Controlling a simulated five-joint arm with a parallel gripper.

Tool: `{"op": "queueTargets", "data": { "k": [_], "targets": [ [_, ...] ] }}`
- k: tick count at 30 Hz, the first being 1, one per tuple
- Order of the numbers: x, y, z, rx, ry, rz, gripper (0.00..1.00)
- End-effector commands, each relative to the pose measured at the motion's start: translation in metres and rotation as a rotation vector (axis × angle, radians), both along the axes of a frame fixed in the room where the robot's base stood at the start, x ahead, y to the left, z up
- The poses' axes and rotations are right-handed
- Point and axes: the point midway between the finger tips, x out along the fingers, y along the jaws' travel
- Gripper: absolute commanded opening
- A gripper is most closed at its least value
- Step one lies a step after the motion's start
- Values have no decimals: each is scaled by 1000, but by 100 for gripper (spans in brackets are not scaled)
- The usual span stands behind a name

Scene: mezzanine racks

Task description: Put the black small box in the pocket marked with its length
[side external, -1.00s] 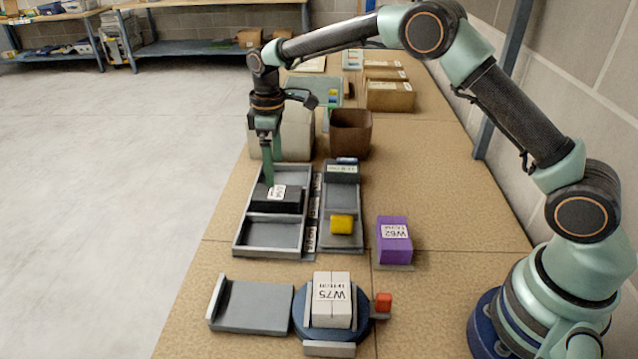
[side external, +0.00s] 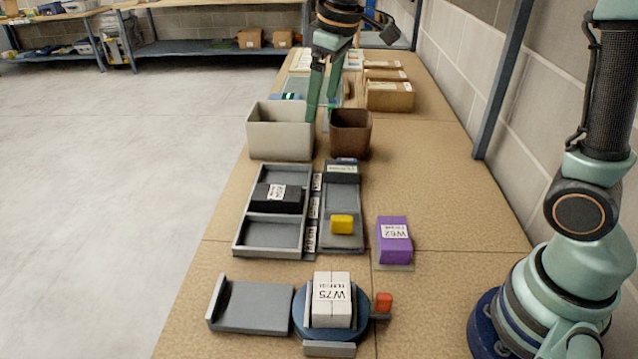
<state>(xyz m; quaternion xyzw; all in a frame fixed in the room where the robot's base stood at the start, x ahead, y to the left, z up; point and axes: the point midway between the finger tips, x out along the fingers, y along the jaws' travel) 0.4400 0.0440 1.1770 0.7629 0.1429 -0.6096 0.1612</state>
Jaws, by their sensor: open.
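The black small box (side external: 265,197) with a white label lies in the middle pocket of the grey pocketed tray (side external: 238,240). The far pocket (side external: 287,176) and near pocket (side external: 272,236) are empty. White marker labels (side external: 314,208) stand along the tray's right edge, one beside each pocket; their writing is too small to read. My gripper (side external: 320,118) is open and empty, raised well above and beyond the tray, in front of the gap between the two bins.
A cream bin (side external: 280,137) and a brown bin (side external: 350,135) stand behind the tray. A grey tray with a yellow block (side external: 341,224) lies right of it.

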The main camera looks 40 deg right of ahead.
Motion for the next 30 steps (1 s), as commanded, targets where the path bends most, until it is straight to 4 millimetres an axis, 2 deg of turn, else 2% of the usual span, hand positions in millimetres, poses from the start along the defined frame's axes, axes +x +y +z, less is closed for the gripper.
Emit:
{"op": "queueTargets", "data": {
  "k": [3,7,12,15,21,30],
  "targets": [
    [-34,-12,13,22,-59,-86,100],
    [-69,-23,16,47,-116,-176,100],
    [-113,-34,8,84,-188,-291,100],
    [-132,-39,-1,105,-223,-345,100],
    [-152,-43,-14,128,-261,-408,100],
    [-155,-44,-17,131,-265,-417,100]
  ]
}}
